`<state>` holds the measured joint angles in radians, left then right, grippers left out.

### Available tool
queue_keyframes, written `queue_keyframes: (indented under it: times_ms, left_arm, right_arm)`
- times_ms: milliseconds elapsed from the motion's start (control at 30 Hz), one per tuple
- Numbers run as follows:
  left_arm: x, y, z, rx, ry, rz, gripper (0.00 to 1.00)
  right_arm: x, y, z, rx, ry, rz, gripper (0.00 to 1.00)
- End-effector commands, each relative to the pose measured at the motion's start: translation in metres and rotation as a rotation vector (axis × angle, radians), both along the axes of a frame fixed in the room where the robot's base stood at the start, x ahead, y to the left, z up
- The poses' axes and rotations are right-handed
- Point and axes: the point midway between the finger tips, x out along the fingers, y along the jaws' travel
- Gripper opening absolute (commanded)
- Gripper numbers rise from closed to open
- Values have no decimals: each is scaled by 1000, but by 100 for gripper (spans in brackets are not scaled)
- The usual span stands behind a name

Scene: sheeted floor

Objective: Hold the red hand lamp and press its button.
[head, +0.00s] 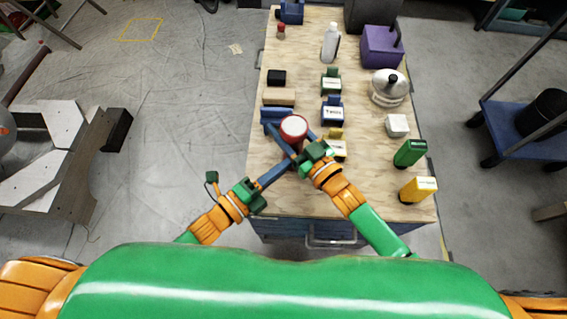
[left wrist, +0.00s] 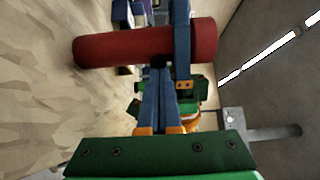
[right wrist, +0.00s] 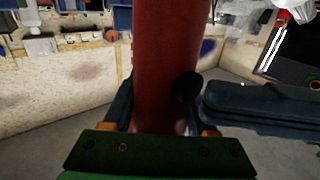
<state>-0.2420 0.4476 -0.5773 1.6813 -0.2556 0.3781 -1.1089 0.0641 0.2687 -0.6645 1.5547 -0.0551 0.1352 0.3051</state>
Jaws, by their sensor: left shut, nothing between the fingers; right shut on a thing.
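The red hand lamp (head: 293,128) is a red cylinder with a pale round face turned up in the head view. My right gripper (head: 296,143) is shut around its body and holds it above the table. The lamp fills the middle of the right wrist view (right wrist: 165,55), with a black button (right wrist: 187,87) on its side. My left gripper (head: 290,160) is shut and empty, its fingertips right at the button. In the left wrist view the tips (left wrist: 161,72) meet the button (left wrist: 158,61); I cannot tell whether it is pressed in.
A blue cart (head: 520,130) stands right.

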Motion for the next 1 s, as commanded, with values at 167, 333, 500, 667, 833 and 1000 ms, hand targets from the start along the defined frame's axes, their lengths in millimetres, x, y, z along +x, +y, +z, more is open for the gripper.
queue_keyframes:
  times_ms: [167,333,500,667,833,1000]
  left_arm:
    - [3,0,0,0,-1,0,0]
    - [19,1,1,0,-1,2,0]
    - [19,1,1,-1,-1,3,0]
    - [16,4,1,-1,-1,3,0]
    - [-6,25,-1,1,3,3,0]
    - [-33,51,-2,3,6,3,0]
  right_arm:
    - [0,0,0,0,0,0,0]
    - [-1,1,0,1,1,2,0]
    - [-2,2,0,3,3,4,0]
    - [-2,2,-1,3,4,5,0]
    - [-2,1,-1,2,4,3,0]
    - [-1,1,-1,0,4,2,0]
